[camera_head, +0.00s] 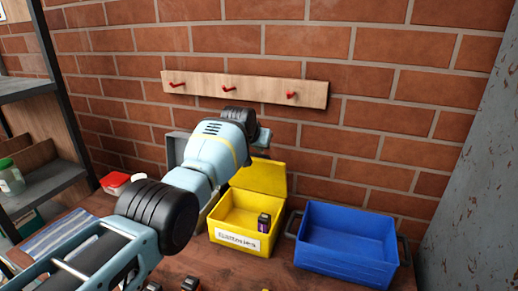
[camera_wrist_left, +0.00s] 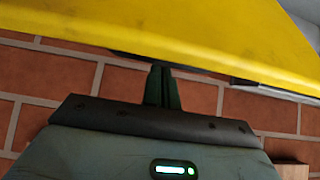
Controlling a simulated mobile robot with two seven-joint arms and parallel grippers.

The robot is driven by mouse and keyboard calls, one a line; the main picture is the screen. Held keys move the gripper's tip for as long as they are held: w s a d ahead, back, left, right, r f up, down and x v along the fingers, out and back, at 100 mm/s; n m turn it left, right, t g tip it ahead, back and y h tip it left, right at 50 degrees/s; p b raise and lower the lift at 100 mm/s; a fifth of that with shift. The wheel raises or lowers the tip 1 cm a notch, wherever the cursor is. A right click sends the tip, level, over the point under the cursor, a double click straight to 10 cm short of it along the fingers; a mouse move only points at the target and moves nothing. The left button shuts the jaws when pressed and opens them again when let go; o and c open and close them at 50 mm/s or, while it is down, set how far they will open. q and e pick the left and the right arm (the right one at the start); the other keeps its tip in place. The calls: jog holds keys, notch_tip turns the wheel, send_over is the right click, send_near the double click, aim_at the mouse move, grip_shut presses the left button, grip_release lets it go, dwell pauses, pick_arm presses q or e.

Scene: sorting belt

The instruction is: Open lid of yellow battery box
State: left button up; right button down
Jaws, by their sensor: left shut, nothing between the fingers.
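The yellow battery box (camera_head: 223,236) stands on the table with a white "Batteries" label on its front. Its lid (camera_head: 262,176) is raised at the back, so the box is open. A small dark battery (camera_head: 264,222) shows at its front right corner. My left arm reaches over the box's left side and hides part of it and of the lid. In the left wrist view my left gripper (camera_wrist_left: 162,72) is shut and empty. Its fingertips are at the edge of the yellow lid (camera_wrist_left: 170,30); I cannot tell whether they touch. My right gripper is not in view.
A blue open bin (camera_head: 345,245) stands right of the yellow box. A brick wall with a wooden peg rail (camera_head: 245,89) is close behind. A shelf (camera_head: 45,190) with a jar (camera_head: 11,178) is at left. A red container (camera_head: 114,182) and striped cloth (camera_head: 62,236) lie at left.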

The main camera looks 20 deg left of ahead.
pick_arm(q)
jog(key=shift+o, duration=1.2)
jog(key=shift+w+f, duration=0.1)
jog(key=shift+f, duration=0.3)
jog(key=o, duration=0.5)
jog(key=shift+v, duration=0.9)
jog(key=shift+o, duration=1.2)
jog(key=shift+d+f, duration=0.15)
jog(key=shift+f, duration=0.05)
jog(key=o, duration=0.5)
jog(key=shift+w+f, duration=0.15)
jog(key=shift+f, duration=0.1)
jog(key=o, duration=0.7)
jog(key=shift+r, duration=0.1)
jog(key=shift+c, duration=0.2)
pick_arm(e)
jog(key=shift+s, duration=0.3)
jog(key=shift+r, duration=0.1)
